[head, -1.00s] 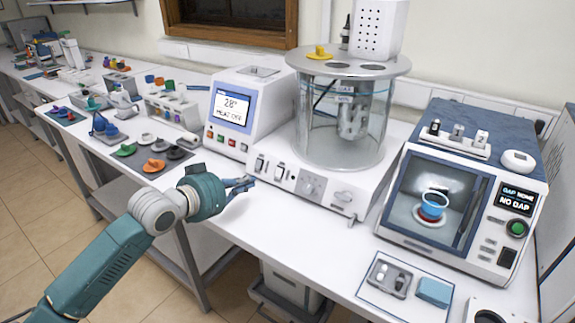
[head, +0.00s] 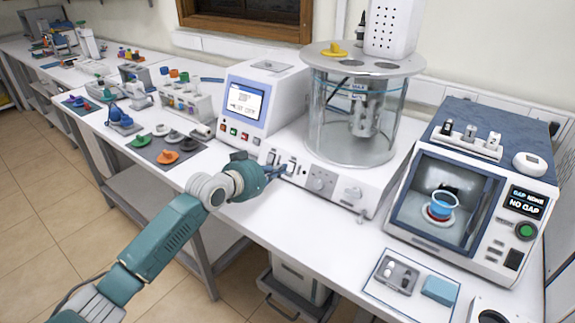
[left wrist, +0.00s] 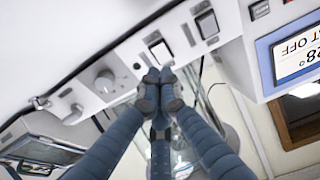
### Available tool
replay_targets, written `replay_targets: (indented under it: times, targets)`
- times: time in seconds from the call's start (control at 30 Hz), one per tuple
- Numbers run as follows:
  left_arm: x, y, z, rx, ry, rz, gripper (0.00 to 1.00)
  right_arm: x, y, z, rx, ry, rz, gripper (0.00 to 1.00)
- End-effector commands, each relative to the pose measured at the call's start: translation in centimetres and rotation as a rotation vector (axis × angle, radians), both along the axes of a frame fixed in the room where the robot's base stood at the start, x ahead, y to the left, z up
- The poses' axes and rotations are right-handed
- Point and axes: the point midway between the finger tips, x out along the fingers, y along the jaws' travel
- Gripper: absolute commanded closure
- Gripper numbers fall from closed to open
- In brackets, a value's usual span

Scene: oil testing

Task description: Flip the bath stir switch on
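The glass bath (head: 335,125) stands on a white base (head: 385,185) whose sloped front panel carries two rocker switches and a round knob (head: 320,180). One switch (head: 271,157) is nearer the screen unit; the other (head: 291,166) is nearer the knob. I cannot read their labels. My left gripper (head: 283,168) is at the panel, its fingertips together and empty. In the left wrist view its tips (left wrist: 160,76) are right by the knob-side switch (left wrist: 160,51); contact is unclear. The other switch (left wrist: 207,23) lies to the right there. My right gripper is not in view.
The screen unit (head: 262,100) adjoins the bath on the left; its screen partly reads "OFF" and "28°" in the wrist view. A gap tester (head: 470,190) stands right. A tray (head: 398,278) lies in front of it. Coloured parts and racks fill the bench's left.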

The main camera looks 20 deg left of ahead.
Motion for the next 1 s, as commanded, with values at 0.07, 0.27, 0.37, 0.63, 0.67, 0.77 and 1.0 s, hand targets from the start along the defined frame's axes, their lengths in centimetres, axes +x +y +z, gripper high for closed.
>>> replay_targets:
  times: [0.07,0.27,0.37,0.63,0.67,0.77,1.0]
  targets:
    - [1.2,-0.5,-0.3,-0.002,0.001,0.000,1.00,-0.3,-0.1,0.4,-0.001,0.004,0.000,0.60]
    - [3.2,-1.2,-1.2,0.000,0.000,0.000,1.00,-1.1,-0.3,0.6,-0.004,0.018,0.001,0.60]
    - [3.7,-1.4,-1.4,0.000,0.000,0.000,1.00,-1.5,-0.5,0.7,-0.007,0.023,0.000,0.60]
    - [4.0,-1.5,-1.6,0.001,0.000,0.000,1.00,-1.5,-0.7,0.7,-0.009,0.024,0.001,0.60]
    - [4.0,-1.5,-1.6,0.001,0.000,0.000,1.00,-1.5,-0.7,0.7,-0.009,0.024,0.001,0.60]
    - [4.0,-1.4,-1.6,0.001,0.000,0.000,1.00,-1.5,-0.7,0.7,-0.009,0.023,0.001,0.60]
    - [4.8,-1.7,-0.9,0.017,0.043,0.000,1.00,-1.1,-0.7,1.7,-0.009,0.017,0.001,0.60]
